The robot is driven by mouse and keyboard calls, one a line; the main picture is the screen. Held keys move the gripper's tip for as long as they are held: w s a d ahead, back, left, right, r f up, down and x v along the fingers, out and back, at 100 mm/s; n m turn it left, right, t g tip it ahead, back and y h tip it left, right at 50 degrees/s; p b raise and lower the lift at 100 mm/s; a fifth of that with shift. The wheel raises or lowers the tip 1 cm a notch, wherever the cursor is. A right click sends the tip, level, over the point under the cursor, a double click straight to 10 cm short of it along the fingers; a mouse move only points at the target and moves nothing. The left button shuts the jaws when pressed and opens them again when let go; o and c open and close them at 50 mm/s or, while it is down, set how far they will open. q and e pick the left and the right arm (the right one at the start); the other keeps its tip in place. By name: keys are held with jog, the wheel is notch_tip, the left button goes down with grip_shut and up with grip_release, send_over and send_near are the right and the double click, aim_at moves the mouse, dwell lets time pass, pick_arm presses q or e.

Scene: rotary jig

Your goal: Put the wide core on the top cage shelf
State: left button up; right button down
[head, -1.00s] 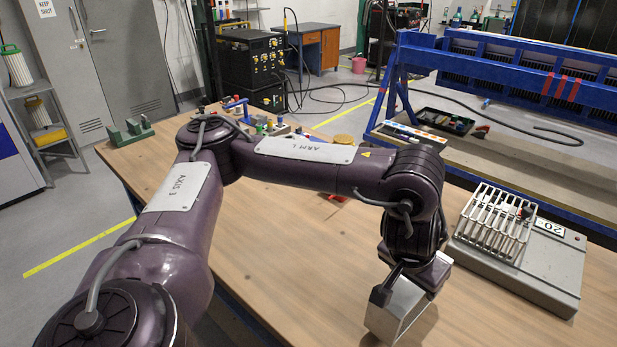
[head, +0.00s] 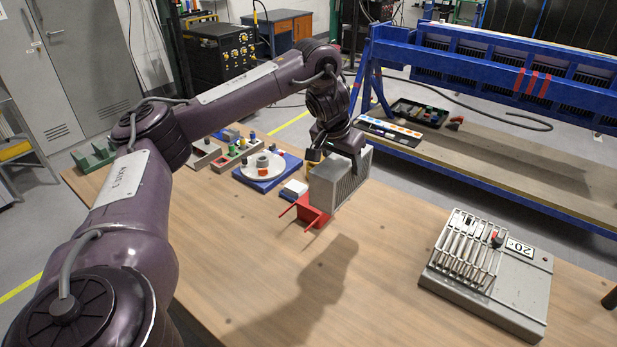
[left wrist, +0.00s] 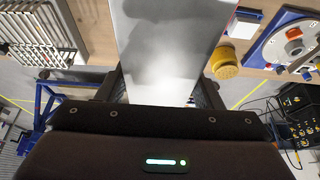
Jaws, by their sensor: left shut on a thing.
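The wide core (head: 340,181), a silver finned block, is held by my left gripper (head: 340,150) above the table. It also fills the top middle of the left wrist view (left wrist: 172,45), between the fingers of my left gripper (left wrist: 165,85), which is shut on it. The wire cage (head: 468,247) stands on a grey base with a "20" label at the right of the table, well apart from the core. The cage also shows in the left wrist view (left wrist: 38,30). My right gripper does not show.
A red forked bracket (head: 309,213) shows just below the core; whether they touch is unclear. The rotary jig (head: 264,166) with a white disc, a white block (head: 294,189) and small trays lie behind. A blue frame (head: 480,80) stands beyond. The table's middle (head: 370,270) is clear.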

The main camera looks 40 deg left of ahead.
pick_arm(q)
jog(key=shift+w+a+f+b, duration=0.1)
jog(key=shift+f+b, duration=2.4)
jog(key=shift+f, duration=2.4)
jog(key=shift+a+f+b, duration=0.1)
jog(key=shift+f+b, duration=2.4)
jog(key=shift+f, duration=2.35)
jog(key=shift+d, duration=0.1)
jog(key=o, duration=1.4)
jog(key=shift+f, duration=0.2)
jog(key=o, duration=0.4)
jog(key=shift+s, duration=0.2)
jog(key=shift+c, duration=0.2)
